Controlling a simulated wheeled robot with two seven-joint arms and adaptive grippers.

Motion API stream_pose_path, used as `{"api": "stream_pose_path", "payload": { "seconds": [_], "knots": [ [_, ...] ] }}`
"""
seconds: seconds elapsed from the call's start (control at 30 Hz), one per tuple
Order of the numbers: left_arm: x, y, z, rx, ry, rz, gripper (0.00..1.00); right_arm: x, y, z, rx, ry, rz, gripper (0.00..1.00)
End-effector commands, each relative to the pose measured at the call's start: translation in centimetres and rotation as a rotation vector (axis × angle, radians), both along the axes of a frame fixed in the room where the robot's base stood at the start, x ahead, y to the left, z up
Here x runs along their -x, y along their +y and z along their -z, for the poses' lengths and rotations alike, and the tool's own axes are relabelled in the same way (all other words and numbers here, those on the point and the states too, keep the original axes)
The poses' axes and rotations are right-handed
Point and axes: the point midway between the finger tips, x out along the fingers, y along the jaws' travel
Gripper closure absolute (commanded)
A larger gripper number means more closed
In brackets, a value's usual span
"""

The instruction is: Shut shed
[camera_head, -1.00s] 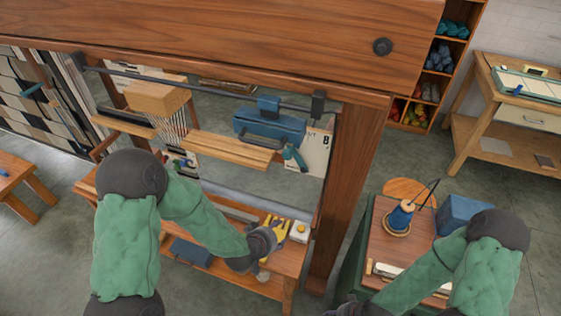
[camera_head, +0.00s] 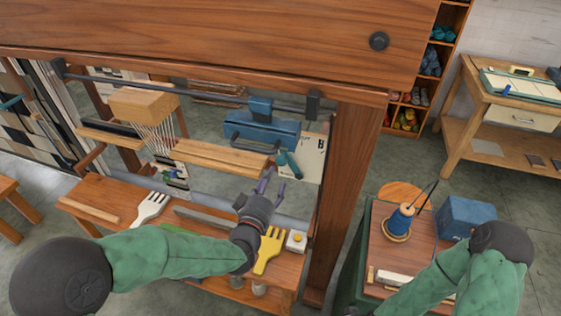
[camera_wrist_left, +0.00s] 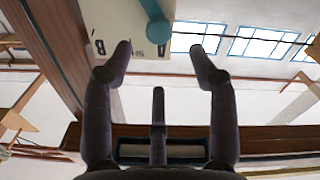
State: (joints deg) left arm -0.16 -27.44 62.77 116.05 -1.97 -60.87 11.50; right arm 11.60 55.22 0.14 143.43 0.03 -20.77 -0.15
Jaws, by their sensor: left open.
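A teal lever (camera_head: 290,163) sits on a pale lettered panel (camera_head: 311,155) at the right end of the loom's upper part. My left gripper (camera_head: 268,180) is open and empty, just below and left of the lever, fingers pointing up. In the left wrist view the lever's rounded end (camera_wrist_left: 157,30) shows beyond and between my spread fingertips (camera_wrist_left: 160,50), with no contact visible. The panel (camera_wrist_left: 105,15) behind it carries partly hidden black letters. My right arm is at the lower right of the head view; only a dark bit of its hand shows at the bottom edge, its fingers unclear.
The loom's thick right post (camera_head: 345,190) stands right of my left gripper. A blue box with a handle (camera_head: 262,130) is left of the lever. A yellow fork-shaped comb (camera_head: 269,248) and a white one (camera_head: 151,207) lie on the bench below. A side cabinet holds a blue spool (camera_head: 400,222).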

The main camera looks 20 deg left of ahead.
Motion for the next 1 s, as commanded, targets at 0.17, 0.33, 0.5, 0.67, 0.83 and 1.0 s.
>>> {"api": "stream_pose_path", "payload": {
  "seconds": [0.17,0.33,0.5,0.67,0.83,1.0],
  "knots": [
    [-3.1,-0.2,0.2,0.000,0.001,0.001,0.42,0.0,0.0,0.6,0.000,0.000,0.000,0.43],
    [-6.1,-0.2,0.3,0.000,0.003,0.001,0.42,0.0,0.0,1.2,0.000,0.000,0.000,0.43],
    [-8.3,-0.3,0.2,-0.001,0.002,0.000,0.42,0.0,0.0,1.5,0.000,0.000,0.000,0.43],
    [-9.3,-0.3,0.1,-0.001,0.001,0.000,0.42,0.0,0.0,1.6,0.000,0.000,0.000,0.43],
    [-9.5,-0.3,0.1,-0.001,0.003,0.001,0.42,0.0,0.0,1.6,0.000,0.000,0.000,0.43],
    [-9.5,-0.3,0.1,-0.001,0.002,0.000,0.47,0.0,0.0,1.6,0.000,0.000,0.000,0.43]
  ]
}}
